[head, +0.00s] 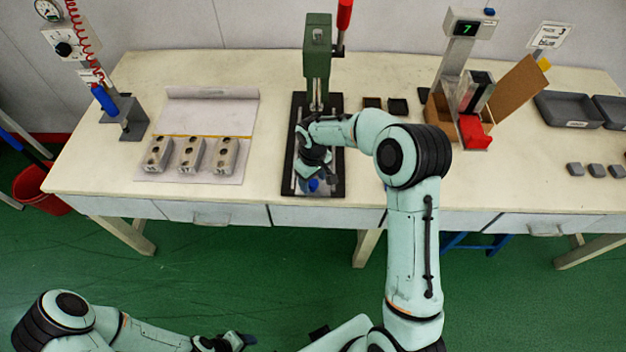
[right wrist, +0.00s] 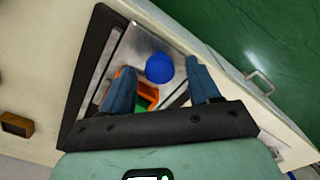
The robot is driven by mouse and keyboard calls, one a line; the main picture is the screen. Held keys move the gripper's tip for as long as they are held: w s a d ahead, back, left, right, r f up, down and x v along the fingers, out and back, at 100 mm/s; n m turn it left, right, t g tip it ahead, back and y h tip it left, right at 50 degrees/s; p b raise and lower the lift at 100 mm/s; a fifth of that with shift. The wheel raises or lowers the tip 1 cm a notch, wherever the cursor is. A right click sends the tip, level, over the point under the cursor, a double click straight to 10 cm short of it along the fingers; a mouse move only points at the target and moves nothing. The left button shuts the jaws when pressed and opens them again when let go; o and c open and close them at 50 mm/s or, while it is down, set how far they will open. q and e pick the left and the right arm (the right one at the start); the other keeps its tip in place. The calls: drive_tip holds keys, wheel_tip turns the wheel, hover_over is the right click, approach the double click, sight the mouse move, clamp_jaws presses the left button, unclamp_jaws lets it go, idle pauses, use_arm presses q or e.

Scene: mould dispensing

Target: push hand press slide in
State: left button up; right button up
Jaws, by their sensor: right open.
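The hand press (head: 317,60) is green with a red-topped lever and stands at the back of a black base plate (head: 336,180) on the bench. Its slide (right wrist: 138,48) shows in the right wrist view as a metal plate with a blue knob (right wrist: 159,68); an orange and green part (right wrist: 126,88) lies behind the knob. The knob also shows in the head view (head: 314,185). My right gripper (right wrist: 160,90) is open above the slide, a finger on either side of the knob; contact cannot be told. My left gripper (head: 238,341) is low at the bottom, away from the bench.
Several grey mould blocks (head: 191,155) lie on a sheet left of the press. A dispenser stand (head: 125,118) is at the left. A digital-display stand (head: 466,50) with a red part, grey trays (head: 568,110) and small grey pieces are at the right.

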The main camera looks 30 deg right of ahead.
drive_tip(key=shift+f, duration=0.45)
clamp_jaws()
use_arm(q)
drive_tip(key=shift+w+d, duration=0.1)
use_arm(e)
drive_tip(key=shift+w+d+r, duration=0.1)
drive_tip(key=shift+w, duration=0.05)
